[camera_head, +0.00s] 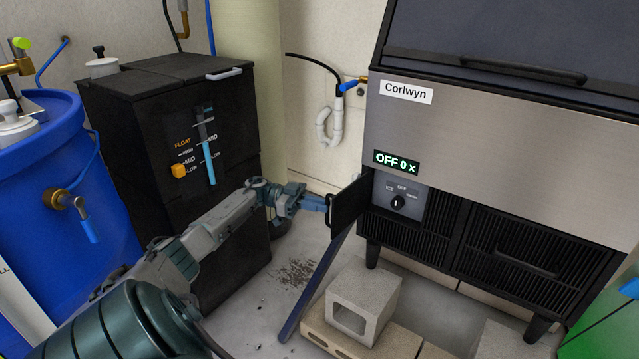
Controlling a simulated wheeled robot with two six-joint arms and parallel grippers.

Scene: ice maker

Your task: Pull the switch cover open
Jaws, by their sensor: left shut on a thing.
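The ice maker (520,140) stands at the right with a steel front. Its dark switch cover (349,206) is swung open to the left of the switch panel and stands out from the front. The switch panel shows a black knob (397,202) with ICE and OFF marks. My left gripper (328,204) is shut on the switch cover at its outer side. The fingertips are small in the view and the cover hides part of them. My right gripper is not in view.
A black tank (190,235) with level markers stands behind my left arm. A blue barrel (60,170) is at the far left. A concrete block (385,285) and a leaning dark bar (315,290) are below the cover. A pale pipe (330,125) runs on the wall.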

